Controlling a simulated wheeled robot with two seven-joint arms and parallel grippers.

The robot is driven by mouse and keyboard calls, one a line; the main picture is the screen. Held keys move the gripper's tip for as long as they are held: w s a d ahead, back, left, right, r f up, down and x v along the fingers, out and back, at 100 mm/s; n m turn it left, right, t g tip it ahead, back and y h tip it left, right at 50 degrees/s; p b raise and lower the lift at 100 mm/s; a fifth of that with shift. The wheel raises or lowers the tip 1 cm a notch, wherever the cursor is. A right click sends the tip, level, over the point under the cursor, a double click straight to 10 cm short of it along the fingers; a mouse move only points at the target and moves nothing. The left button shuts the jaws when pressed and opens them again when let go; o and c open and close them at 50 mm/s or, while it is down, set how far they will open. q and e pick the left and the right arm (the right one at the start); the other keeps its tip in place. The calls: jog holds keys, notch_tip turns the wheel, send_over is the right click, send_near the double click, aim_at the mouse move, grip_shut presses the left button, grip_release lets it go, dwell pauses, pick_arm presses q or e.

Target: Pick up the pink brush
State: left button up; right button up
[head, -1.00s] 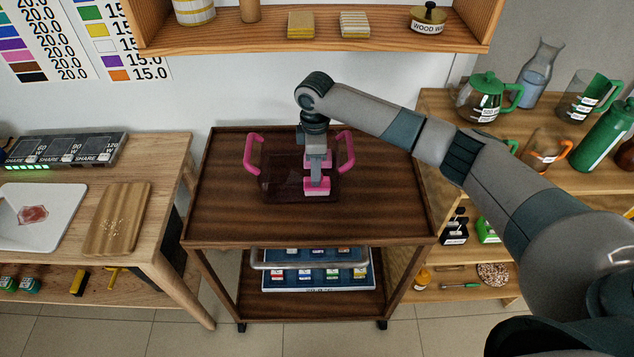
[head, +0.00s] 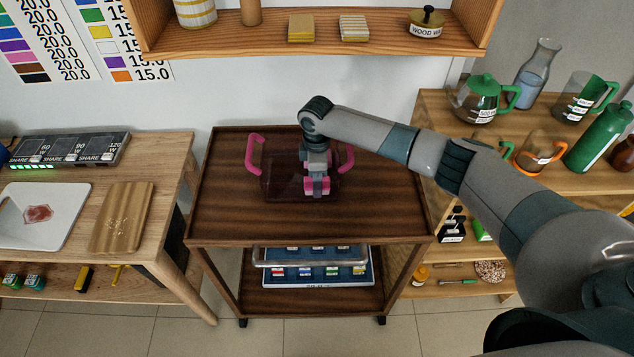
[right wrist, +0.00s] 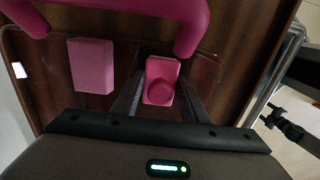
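The pink object I take as the brush (right wrist: 162,80) has a rounded raised part. It sits between the two fingers of my right gripper (right wrist: 160,98) in the right wrist view. The fingers flank it closely, and contact is not clear. In the head view the right gripper (head: 317,181) is low over the tray, and a grey finger partly covers the pink brush (head: 326,187). A dark see-through tray (head: 280,188) with two pink handles lies under it on the brown cart. A pink block (right wrist: 90,65) lies beside the brush. My left gripper is out of view.
One pink tray handle (right wrist: 190,22) is close to the right gripper. The cart top (head: 225,215) is clear around the tray. A wooden shelf (head: 320,40) hangs above and behind. A side table (head: 170,165) stands left, and shelves with jugs (head: 475,100) stand right.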

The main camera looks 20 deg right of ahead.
dwell(0.3)
jog(key=c, duration=0.6)
jog(key=shift+r, duration=0.15)
jog(key=shift+c, duration=0.2)
notch_tip(320, 180, up, 18)
jog(key=b, duration=0.4)
jog(key=o, duration=0.5)
jog(key=c, duration=0.4)
